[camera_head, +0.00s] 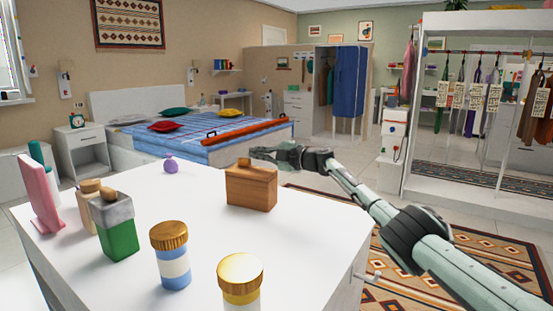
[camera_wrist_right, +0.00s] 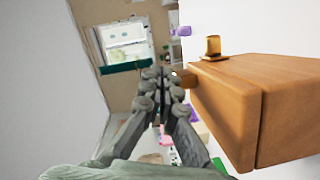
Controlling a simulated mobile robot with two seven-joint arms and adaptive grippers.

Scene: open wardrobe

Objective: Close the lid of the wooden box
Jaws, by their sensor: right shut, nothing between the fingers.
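The wooden box (camera_head: 250,190) stands on the white table, with a small knob (camera_head: 243,162) on its top. In the right wrist view the box (camera_wrist_right: 225,110) fills the right side, and the knob (camera_wrist_right: 212,47) shows at its upper edge. I cannot tell whether a gap is left under the lid. My right gripper (camera_head: 258,153) is just behind the box, at about the height of its top. In the wrist view its fingers (camera_wrist_right: 165,76) are together and empty, beside the box. My left gripper is not in view.
A purple flask (camera_head: 170,164) stands left of the box. A green container (camera_head: 118,228), a pink item (camera_head: 40,195) and jars with gold lids (camera_head: 170,255) (camera_head: 240,282) stand along the left and front of the table (camera_head: 310,225). The right side is clear.

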